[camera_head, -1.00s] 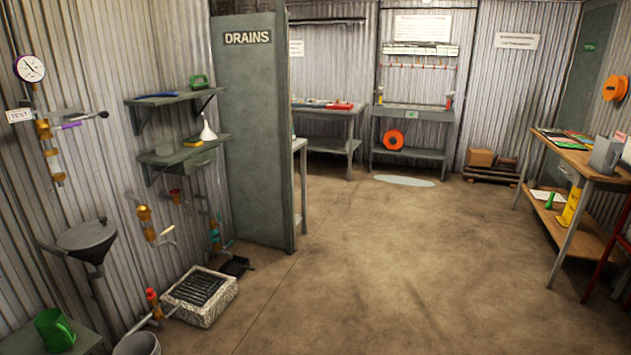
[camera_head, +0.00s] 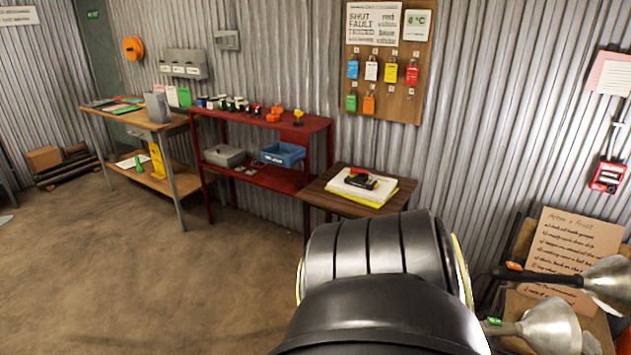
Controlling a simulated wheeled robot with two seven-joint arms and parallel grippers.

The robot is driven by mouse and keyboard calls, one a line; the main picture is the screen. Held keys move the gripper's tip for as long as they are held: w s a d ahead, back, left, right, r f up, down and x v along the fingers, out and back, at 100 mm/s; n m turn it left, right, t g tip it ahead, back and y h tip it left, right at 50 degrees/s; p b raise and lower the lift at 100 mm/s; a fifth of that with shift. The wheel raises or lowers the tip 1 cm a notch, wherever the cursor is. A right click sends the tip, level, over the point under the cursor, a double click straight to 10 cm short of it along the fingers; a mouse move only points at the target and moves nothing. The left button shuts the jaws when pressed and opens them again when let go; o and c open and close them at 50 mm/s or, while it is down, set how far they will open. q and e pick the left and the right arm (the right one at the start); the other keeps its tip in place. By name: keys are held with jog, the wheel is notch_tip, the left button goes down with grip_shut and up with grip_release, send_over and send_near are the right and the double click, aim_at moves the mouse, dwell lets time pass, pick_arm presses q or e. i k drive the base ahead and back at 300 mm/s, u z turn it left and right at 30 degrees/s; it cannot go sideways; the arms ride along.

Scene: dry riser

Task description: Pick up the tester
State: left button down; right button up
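A small black device with red and yellow parts (camera_head: 361,179) lies on a yellow and white pad (camera_head: 372,189) on a small wooden table (camera_head: 330,199). It looks like the tester, but it is too small to read any label. Nothing touches it from above. Neither of my grippers is in view. A large black rounded link of my arm fills the bottom middle of the view and hides the lower part of the small table.
A red shelf unit (camera_head: 262,178) with a blue bin (camera_head: 283,154) stands left of the small table. A wooden bench (camera_head: 152,125) is farther left. A tag board (camera_head: 385,60) hangs above. Metal lamps (camera_head: 551,326) stand lower right. The floor at left is clear.

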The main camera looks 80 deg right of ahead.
aim_at(362, 180)
jog(key=z, duration=1.85)
jog(key=i, duration=2.4)
jog(key=z, duration=2.25)
